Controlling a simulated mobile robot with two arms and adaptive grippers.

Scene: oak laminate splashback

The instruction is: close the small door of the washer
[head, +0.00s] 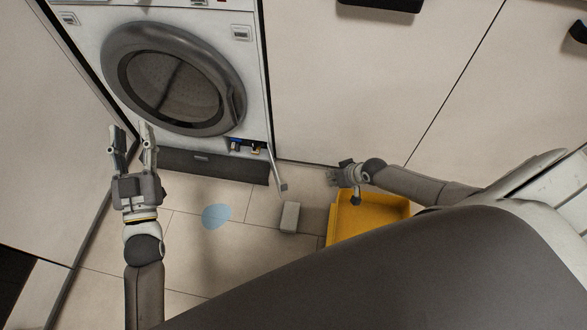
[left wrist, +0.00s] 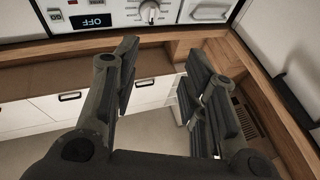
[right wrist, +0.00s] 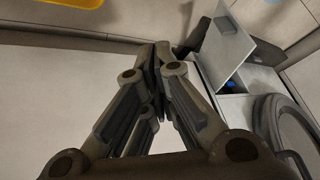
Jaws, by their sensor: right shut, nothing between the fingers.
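The white washer (head: 258,60) stands at the upper left in the head view, its round glass door shut. Its small door (head: 276,168) at the lower right stands open, swung out from a recess with blue parts (head: 236,145). In the right wrist view the small door (right wrist: 226,48) is a pale flap right of my fingers, with a blue part (right wrist: 231,85) below it. My right gripper (head: 333,177) is shut and empty, to the right of the flap, apart from it in the head view. My left gripper (head: 132,132) is open and empty, left of the round door.
A yellow tray (head: 345,235) lies on the floor below my right forearm. A grey block (head: 290,217) and a light blue patch (head: 216,216) are on the tiles before the washer. Cabinet fronts (head: 345,85) stand right of the washer.

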